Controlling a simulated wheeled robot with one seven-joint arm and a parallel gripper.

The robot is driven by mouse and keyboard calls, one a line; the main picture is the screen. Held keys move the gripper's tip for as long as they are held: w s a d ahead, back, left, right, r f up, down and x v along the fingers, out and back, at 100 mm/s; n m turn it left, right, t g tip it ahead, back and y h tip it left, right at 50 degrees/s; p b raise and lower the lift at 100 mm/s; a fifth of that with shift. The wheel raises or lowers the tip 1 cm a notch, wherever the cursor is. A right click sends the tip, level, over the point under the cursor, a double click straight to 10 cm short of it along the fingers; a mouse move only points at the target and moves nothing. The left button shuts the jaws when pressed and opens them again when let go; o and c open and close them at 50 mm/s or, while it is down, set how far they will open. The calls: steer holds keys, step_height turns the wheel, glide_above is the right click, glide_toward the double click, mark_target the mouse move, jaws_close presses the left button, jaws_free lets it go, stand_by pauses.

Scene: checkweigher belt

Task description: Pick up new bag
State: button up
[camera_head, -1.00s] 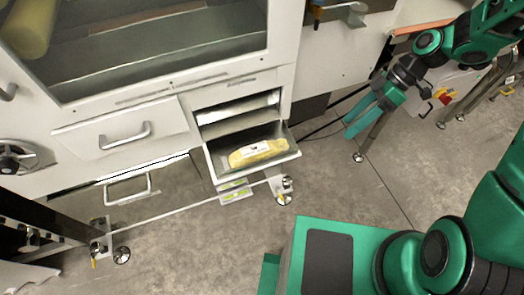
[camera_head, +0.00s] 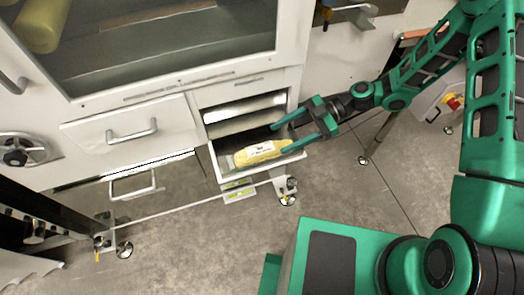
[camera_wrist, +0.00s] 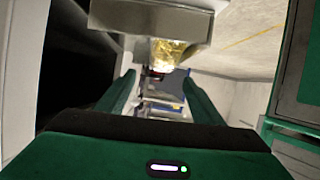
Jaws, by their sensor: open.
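A yellow bag (camera_head: 258,154) with a white label lies in the open metal tray (camera_head: 226,168) at the lower front of the white machine. In the wrist view the bag (camera_wrist: 172,54) shows as a yellow shape beyond the fingers, partly hidden by a grey metal edge. My gripper (camera_head: 279,138) is open and empty. In the head view its green fingers reach in from the right at the tray's right end, next to the bag. I cannot tell whether a finger touches the tray or the bag.
The white machine (camera_head: 130,85) has a closed drawer with a handle (camera_head: 132,135) to the left of the tray. An open slot lies above the tray. A white bar (camera_head: 180,212) runs low along the front. The floor in front is clear.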

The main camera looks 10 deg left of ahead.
mark_target(261, 148)
steer(key=shift+x, duration=3.45)
steer(key=shift+s+r, duration=0.1)
steer(key=shift+s, duration=0.05)
steer(key=shift+d, duration=0.1)
steer(key=c, duration=1.3)
